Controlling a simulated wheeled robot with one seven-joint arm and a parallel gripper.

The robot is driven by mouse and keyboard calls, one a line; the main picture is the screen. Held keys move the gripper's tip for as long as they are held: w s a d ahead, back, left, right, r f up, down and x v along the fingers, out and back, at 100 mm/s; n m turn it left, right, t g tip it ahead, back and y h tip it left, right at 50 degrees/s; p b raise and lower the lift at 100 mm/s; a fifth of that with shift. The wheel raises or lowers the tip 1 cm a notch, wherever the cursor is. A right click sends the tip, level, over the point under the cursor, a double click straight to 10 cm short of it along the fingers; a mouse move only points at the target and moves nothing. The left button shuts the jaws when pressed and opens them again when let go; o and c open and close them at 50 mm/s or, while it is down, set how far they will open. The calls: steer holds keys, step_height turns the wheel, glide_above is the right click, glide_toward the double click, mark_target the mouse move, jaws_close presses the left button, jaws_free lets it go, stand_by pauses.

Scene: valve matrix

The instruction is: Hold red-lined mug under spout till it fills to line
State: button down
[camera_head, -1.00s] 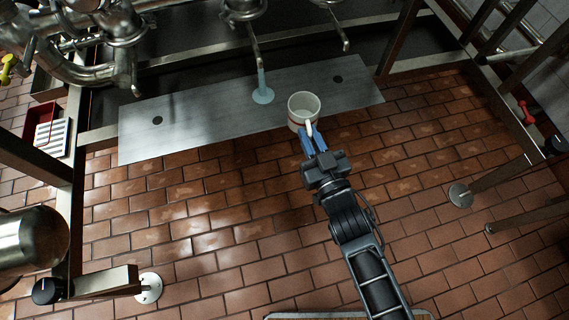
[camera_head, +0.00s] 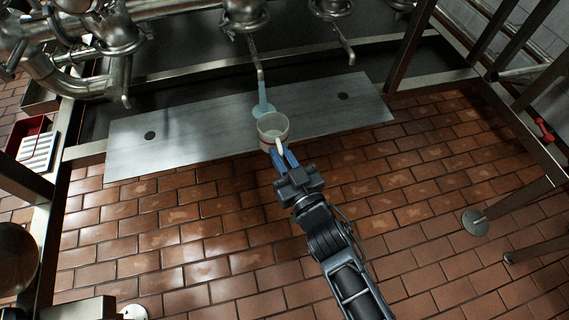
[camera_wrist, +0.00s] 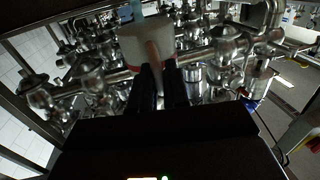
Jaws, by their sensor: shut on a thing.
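The white mug with a red line (camera_head: 273,130) is upright in the head view, its open top facing up and looking empty inside. My gripper (camera_head: 285,158) is shut on the mug's handle, on the near side. The mug (camera_wrist: 146,42) and its handle between the dark fingers (camera_wrist: 162,85) also show in the wrist view. A spout (camera_head: 258,62) hangs just behind the mug. A pale blue stream (camera_head: 263,98) runs from it and passes at or behind the mug's far rim; I cannot tell if any enters.
A steel plate (camera_head: 180,150) lies below the spouts, with dark round holes. A second spout (camera_head: 345,45) stands to the right with no stream. Steel posts (camera_head: 410,45) flank the right side. A red tray (camera_head: 27,135) is at the left. The brick floor in front is clear.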

mark_target(273, 122)
steer(key=shift+w+d+b+x, duration=0.2)
steer(key=shift+d+b+x, duration=0.2)
steer(key=shift+x, duration=1.7)
steer(key=shift+w+d+b+x, duration=0.15)
steer(key=shift+d+b+x, duration=0.2)
steer(key=shift+x, duration=1.7)
steer(key=shift+w+d+b+x, duration=0.2)
steer(key=shift+d+b+x, duration=0.2)
steer(key=shift+x, duration=1.7)
steer(key=shift+f, duration=0.15)
stand_by(1.6)
